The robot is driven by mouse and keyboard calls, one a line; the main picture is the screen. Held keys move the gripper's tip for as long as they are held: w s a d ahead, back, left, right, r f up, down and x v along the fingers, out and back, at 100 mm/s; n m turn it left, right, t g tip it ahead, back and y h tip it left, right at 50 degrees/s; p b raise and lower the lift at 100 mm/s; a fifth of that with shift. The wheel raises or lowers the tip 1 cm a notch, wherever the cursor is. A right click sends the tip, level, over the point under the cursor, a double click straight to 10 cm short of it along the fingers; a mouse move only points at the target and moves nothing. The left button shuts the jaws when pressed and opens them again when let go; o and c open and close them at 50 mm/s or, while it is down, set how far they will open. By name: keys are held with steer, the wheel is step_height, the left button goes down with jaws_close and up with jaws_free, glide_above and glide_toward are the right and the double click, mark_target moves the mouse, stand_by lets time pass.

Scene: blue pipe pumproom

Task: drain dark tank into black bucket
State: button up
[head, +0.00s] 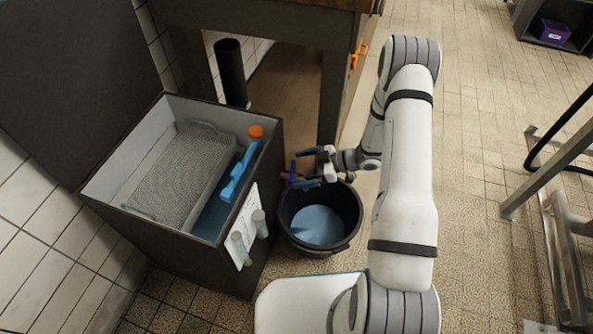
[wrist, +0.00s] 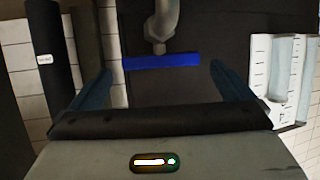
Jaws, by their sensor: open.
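The dark tank (head: 190,262) stands at left with its lid open; blue liquid (head: 208,222) shows inside beside a grey mesh tray (head: 180,172). The black bucket (head: 285,233) stands on the floor right of it, with a light blue surface (head: 320,225) inside, apparently liquid. My gripper (head: 298,168) is open at the tank's side, above the bucket's far rim. In the wrist view, a blue bar-shaped handle (wrist: 160,62) with a grey metal pipe fitting (wrist: 162,25) lies between and beyond my fingers (wrist: 163,88), with gaps on both sides. No flow is visible.
A blue tool with an orange end (head: 240,165) rests at the tank's right rim. A chart with cup holders (head: 248,225) is on the tank's side. A dark cylinder (head: 231,72) and workbench (head: 300,25) stand behind.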

steer(key=shift+x, duration=0.9)
steer(key=shift+c, duration=0.4)
steer(key=c, duration=0.8)
steer(key=shift+s+r+m+t+p, duration=0.2)
steer(key=shift+m+t+p, duration=0.2)
steer(key=shift+m+t, duration=0.4)
steer(key=shift+a+f+m+t+h, duration=0.15)
steer(key=shift+m+t+h, duration=0.35)
steer(key=shift+m+t, duration=0.45)
steer(key=shift+n, duration=0.25)
steer(key=o, duration=0.9)
